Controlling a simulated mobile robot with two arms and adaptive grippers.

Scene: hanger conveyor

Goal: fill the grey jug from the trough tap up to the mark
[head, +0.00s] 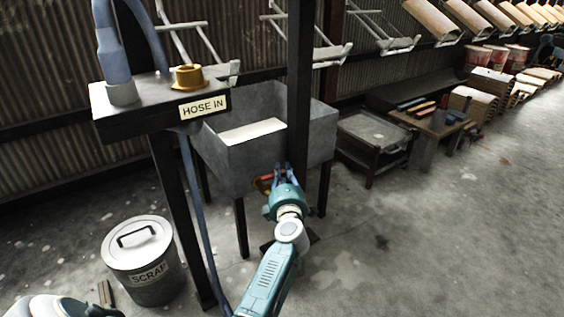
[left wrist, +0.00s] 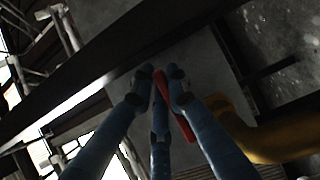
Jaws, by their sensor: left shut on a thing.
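The grey trough (head: 232,160) stands on dark legs in the middle of the head view, with a pale surface inside. On its front is a small tap (head: 264,182) with red and brass colours, partly hidden by my left gripper (head: 286,172). In the left wrist view, the blue fingers of this gripper (left wrist: 161,82) are closed around a narrow red lever (left wrist: 178,110). The yellow-brass tap body (left wrist: 265,138) shows to the right of the fingers. I cannot see the grey jug in either view. My right gripper is not in view.
A dark post (head: 299,80) rises just behind the gripper. A "HOSE IN" stand (head: 140,122) with a blue hose (head: 193,190) is left of the trough. A lidded scrap bin (head: 145,275) stands at lower left. Floor on the right (head: 440,240) is clear.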

